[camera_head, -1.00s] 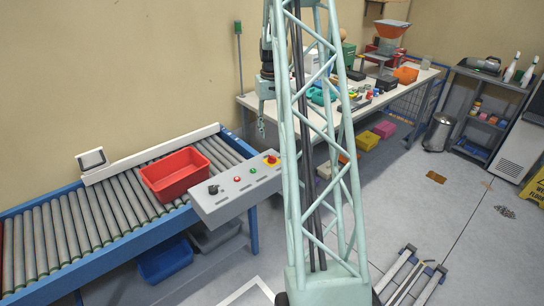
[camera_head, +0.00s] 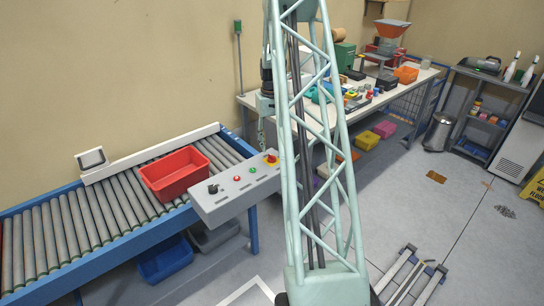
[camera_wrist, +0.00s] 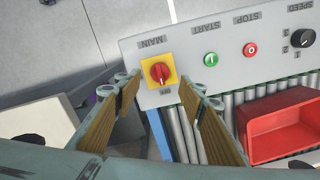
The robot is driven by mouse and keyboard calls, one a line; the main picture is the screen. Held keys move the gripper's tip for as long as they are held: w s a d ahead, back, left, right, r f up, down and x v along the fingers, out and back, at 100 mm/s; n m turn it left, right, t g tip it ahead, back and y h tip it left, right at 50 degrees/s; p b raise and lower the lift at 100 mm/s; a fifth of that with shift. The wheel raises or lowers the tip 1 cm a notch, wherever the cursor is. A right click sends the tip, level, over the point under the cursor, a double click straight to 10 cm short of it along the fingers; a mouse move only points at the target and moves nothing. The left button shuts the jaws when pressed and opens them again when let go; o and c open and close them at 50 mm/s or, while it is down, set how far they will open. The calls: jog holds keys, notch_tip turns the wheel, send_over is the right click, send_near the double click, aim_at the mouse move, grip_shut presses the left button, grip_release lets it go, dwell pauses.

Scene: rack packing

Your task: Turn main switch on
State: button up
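The main switch (camera_wrist: 159,72) is a red rotary knob on a yellow square plate, under the label MAIN in the wrist view. It also shows at the right end of the grey control panel (camera_head: 235,189) in the head view (camera_head: 271,160). My gripper (camera_wrist: 158,90) is open, with its two ribbed tan fingers apart and nothing between them. In the wrist view the fingertips lie on either side of the switch plate's lower edge, apart from the knob. In the head view my gripper (camera_head: 261,138) hangs above the panel's right end, partly behind my lattice column.
A green START button (camera_wrist: 210,59), a red STOP button (camera_wrist: 250,49) and a black SPEED knob (camera_wrist: 302,38) share the panel. A red bin (camera_head: 174,174) sits on the roller conveyor (camera_head: 108,209) beside it. A cluttered workbench (camera_head: 246,101) stands behind.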

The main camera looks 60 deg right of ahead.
aim_at(272, 156)
jog(key=shift+f, duration=3.2)
jog(key=shift+c, duration=0.3)
jog(key=c, duration=0.8)
